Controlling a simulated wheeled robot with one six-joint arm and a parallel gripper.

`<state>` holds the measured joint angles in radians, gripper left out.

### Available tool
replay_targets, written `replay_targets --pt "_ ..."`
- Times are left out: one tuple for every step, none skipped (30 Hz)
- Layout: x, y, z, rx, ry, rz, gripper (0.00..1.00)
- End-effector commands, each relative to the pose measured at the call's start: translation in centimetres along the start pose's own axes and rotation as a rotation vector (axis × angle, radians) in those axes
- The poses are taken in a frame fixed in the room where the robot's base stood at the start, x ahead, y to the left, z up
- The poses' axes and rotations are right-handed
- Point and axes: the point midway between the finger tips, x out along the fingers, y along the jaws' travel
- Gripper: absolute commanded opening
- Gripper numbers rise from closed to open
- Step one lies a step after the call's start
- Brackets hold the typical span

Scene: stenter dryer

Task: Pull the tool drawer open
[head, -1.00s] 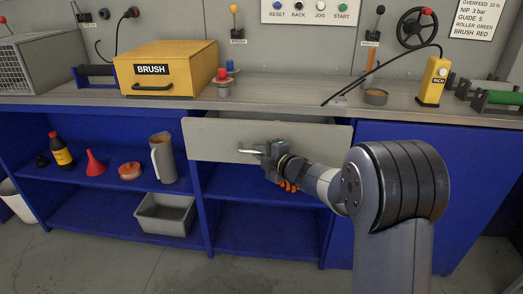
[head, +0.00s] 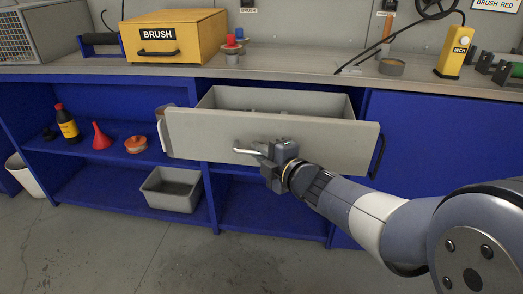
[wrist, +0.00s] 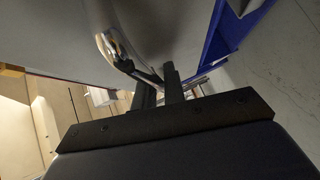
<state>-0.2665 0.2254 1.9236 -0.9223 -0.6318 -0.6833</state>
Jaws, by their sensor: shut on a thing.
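The tool drawer (head: 215,130) is a grey drawer under the worktop. It stands partly open, with its front well out from the blue bench and its inside showing from above. Some dark contents show inside, too small to tell. A pale bar handle (head: 243,151) sits on its front. My gripper (head: 268,155) is at the handle and shut on it. In the wrist view, the two dark fingers (wrist: 160,92) close on the bar in front of the grey drawer front (wrist: 75,40). The gripped part of the bar is mostly hidden.
A yellow BRUSH box (head: 172,42) and a yellow RICH device (head: 453,52) stand on the worktop (head: 300,62). The floor in front is clear.

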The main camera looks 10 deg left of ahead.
Motion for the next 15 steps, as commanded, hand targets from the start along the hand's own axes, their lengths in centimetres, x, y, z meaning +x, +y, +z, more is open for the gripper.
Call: replay_targets --pt "-0.02 -0.14 0.01 0.001 -0.001 -0.003 0.0" --pt "-0.01 -0.13 0.02 0.001 -0.001 -0.003 0.0" --pt "-0.01 -0.13 0.02 0.001 -0.001 -0.003 0.0" --pt "-0.01 -0.13 0.03 0.001 -0.001 -0.003 0.0" --pt "-0.01 -0.12 0.03 0.001 -0.001 -0.003 0.0" --pt "0.0 -0.12 0.03 0.001 -0.001 -0.003 0.0" --pt "0.0 -0.12 0.04 0.001 -0.001 -0.003 0.0" --pt "0.0 -0.12 0.04 0.001 -0.001 -0.003 0.12" --pt "0.0 -0.12 0.04 0.001 -0.001 -0.003 0.15" --pt "0.0 -0.11 0.04 0.001 -0.001 -0.003 0.17" --pt "0.0 -0.1 0.04 0.001 -0.001 -0.003 0.2" --pt "0.01 -0.08 0.04 0.0 -0.001 -0.002 0.23" --pt "0.01 -0.08 0.04 0.0 -0.001 -0.002 0.26" --pt "0.01 -0.07 0.04 0.0 -0.001 -0.002 0.28" --pt "0.01 -0.05 0.04 0.0 -0.001 -0.002 0.31"
